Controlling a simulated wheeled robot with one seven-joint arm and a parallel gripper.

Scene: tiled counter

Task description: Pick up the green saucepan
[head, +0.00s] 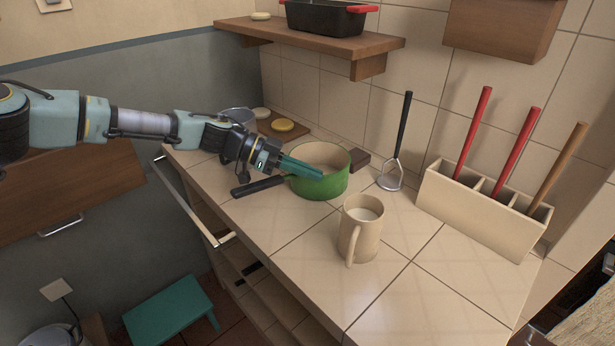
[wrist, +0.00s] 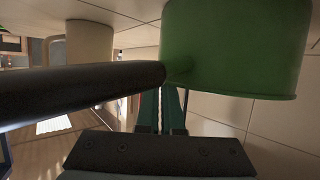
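The green saucepan (head: 318,186) stands upright on the tiled counter, its open top showing a pale inside. Its black handle (head: 258,186) points left toward the counter's front edge. My gripper (head: 312,174) appears in front of the pan's near side and rim, above the handle's inner end. In the wrist view, the green pan wall (wrist: 235,50) fills the upper right and the black handle (wrist: 80,92) crosses from the left. The handle hides the ends of my fingers (wrist: 161,112). A narrow empty gap shows between the fingers, which hold nothing visible.
A beige mug (head: 360,236) stands right of the pan. A utensil box (head: 480,208) with several handles stands at right. A wooden shelf (head: 310,42) overhangs the back. The front right counter is clear.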

